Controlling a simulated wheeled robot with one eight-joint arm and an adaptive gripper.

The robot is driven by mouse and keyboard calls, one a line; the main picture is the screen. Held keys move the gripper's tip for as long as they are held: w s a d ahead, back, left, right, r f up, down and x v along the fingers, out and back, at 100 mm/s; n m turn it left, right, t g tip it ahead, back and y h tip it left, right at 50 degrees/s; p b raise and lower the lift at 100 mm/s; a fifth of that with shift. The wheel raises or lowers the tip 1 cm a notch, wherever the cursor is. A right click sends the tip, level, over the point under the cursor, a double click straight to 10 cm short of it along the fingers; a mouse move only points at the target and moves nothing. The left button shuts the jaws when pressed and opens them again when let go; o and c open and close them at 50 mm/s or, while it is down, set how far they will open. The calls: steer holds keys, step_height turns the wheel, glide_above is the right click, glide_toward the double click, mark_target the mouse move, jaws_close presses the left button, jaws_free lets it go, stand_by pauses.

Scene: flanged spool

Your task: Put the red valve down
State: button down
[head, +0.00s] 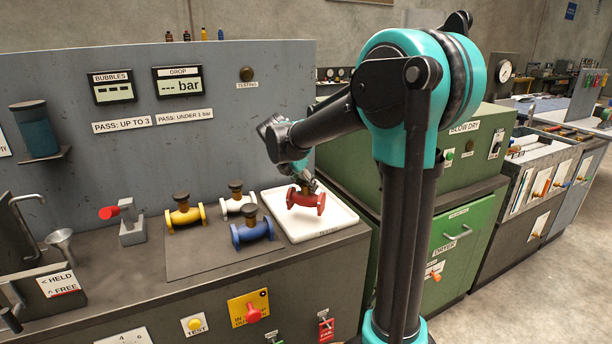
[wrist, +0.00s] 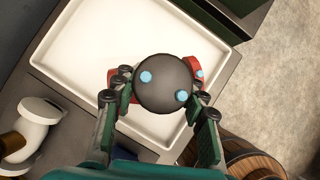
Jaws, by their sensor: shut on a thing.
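The red valve (head: 306,198), a flanged spool with a dark knob on top, is upright over the white tray (head: 337,226) at the bench's right end. I cannot tell whether it touches the tray. My gripper (head: 304,180) points down at it and is shut on its knob. In the wrist view the round dark knob (wrist: 163,84) sits between the two fingers of my gripper (wrist: 161,92). Only a bit of the red valve (wrist: 196,67) shows behind it; the rest is hidden. Much of the white tray (wrist: 95,40) is bare around it.
Left of the tray, a yellow valve (head: 186,216), a white valve (head: 238,206) and a blue valve (head: 252,233) stand on a dark mat (head: 190,260). A grey fixture with a red handle (head: 130,228) stands farther left. The green dryer (head: 455,235) is to the right.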

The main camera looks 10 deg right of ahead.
mark_target(303, 191)
steer(key=shift+f, duration=1.95)
steer(key=shift+f, duration=0.1)
steer(key=c, duration=0.9)
jaws_free()
steer(key=shift+o, duration=0.2)
steer(key=v, duration=1.2)
steer(key=s+d+f+m+y, duration=0.2)
steer(key=s+d+f+m, duration=0.3)
steer(key=s+f+m, duration=0.6)
steer(key=s+d+f+m+y, duration=0.2)
steer(key=s+d+f+m, duration=0.4)
steer(key=s+f+m, duration=0.5)
steer(key=s+m, duration=0.2)
steer(key=m, duration=0.2)
steer(key=shift+f+y, duration=0.3)
steer(key=shift+f, duration=0.05)
